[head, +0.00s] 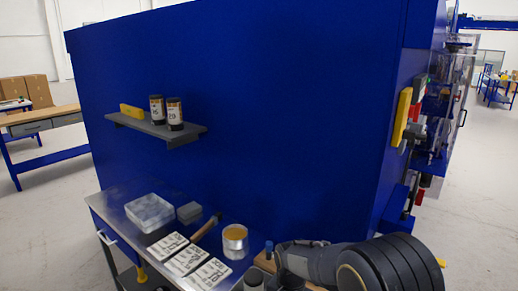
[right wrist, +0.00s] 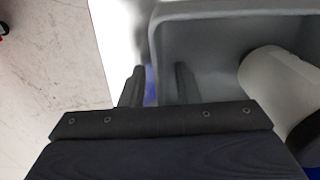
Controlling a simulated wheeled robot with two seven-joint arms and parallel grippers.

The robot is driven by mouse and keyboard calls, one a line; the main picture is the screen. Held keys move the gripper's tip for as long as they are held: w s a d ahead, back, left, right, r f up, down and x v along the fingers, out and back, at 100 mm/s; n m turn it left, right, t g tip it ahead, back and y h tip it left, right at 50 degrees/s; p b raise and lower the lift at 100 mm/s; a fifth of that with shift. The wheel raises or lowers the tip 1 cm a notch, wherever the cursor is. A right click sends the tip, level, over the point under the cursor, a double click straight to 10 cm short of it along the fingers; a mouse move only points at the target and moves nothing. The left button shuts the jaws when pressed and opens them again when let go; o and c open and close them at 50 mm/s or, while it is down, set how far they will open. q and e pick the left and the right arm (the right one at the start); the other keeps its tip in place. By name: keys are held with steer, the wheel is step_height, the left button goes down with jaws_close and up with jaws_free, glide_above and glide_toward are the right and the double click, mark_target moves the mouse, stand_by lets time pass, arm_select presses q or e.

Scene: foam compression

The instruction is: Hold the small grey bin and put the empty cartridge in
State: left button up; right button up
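The small grey bin (right wrist: 215,12) fills the upper right of the right wrist view. My right gripper (right wrist: 159,88) is at its left wall, one finger outside the wall and one inside. The fingers are apart, with a gap and some blue showing between them. A pale cylinder with a dark end, apparently a cartridge (right wrist: 272,82), lies tilted in or over the bin; its dark end is cut off by the frame edge. In the head view my right arm reaches in at the bottom right, and I cannot make out its fingertips or the bin. My left gripper is out of view.
Two black-capped cartridges (head: 174,113) and a yellow block (head: 131,111) sit on a wall shelf (head: 154,128). Below, the workbench (head: 120,194) holds a clear bin (head: 149,212), white labelled pieces (head: 187,260), a wooden-handled tool (head: 205,228) and an open tin (head: 235,246).

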step_height(320, 180, up, 11)
steer(key=shift+r, duration=0.15)
steer(key=s+d+r+n+y, duration=0.1)
steer(key=s+d+r+y, duration=0.25)
steer(key=s+d, duration=0.4)
steer(key=s+d+n+t, duration=0.1)
steer(key=s+d+t, duration=0.1)
steer(key=s, duration=0.7)
steer(key=s+d+n+t, duration=0.2)
steer(key=s+d+t, duration=0.1)
steer(key=s, duration=0.6)
steer(key=shift+s+d+n+t, duration=0.2)
steer(key=shift+d+n+t, duration=0.1)
steer(key=shift+d, duration=0.45)
steer(key=shift+f, duration=0.1)
